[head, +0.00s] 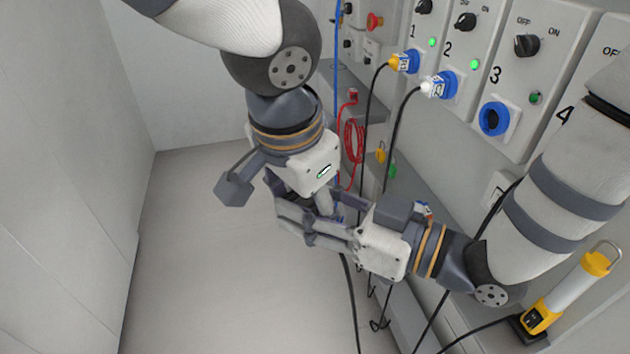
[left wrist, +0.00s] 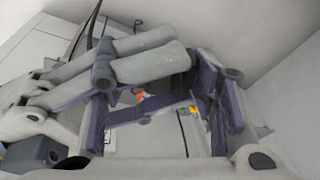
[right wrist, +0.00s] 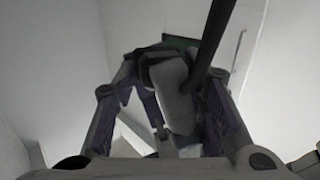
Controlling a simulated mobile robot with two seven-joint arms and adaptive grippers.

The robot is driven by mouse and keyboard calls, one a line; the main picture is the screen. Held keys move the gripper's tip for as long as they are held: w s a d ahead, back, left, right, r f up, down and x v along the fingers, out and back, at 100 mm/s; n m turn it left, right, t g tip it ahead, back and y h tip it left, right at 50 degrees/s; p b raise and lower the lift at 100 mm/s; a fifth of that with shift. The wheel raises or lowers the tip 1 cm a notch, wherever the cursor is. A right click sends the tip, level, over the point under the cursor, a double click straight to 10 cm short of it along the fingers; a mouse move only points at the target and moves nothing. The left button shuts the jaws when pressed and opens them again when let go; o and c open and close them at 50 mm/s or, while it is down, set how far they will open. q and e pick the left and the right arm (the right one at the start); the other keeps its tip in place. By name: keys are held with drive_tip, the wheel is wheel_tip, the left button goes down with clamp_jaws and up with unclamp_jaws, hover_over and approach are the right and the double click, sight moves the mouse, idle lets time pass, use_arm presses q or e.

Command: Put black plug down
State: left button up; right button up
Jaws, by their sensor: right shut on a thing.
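My right gripper (head: 308,228) is shut at the middle of the head view, its fingers pointing left. In the right wrist view a black cable (right wrist: 213,38) runs down to its fingers (right wrist: 178,95). The black plug itself is hidden by the fingers, so I cannot make out its shape. My left gripper (head: 322,205) comes from above, and its fingers overlap the right gripper's in the head view. In the left wrist view its fingers (left wrist: 155,110) are apart, with the right gripper's pale fingers crossing close by. I cannot tell whether the two grippers touch.
Plugs sit in station 1 (head: 405,62) and station 2 (head: 437,86). Station 3's blue socket (head: 493,118) is empty. A red coiled cable (head: 353,140) hangs by the panel. A yellow work lamp (head: 568,295) stands at right. The floor (head: 205,250) at left is clear.

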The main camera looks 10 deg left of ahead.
use_arm(q)
drive_tip(key=o, duration=0.4)
drive_tip(key=shift+c, duration=0.2)
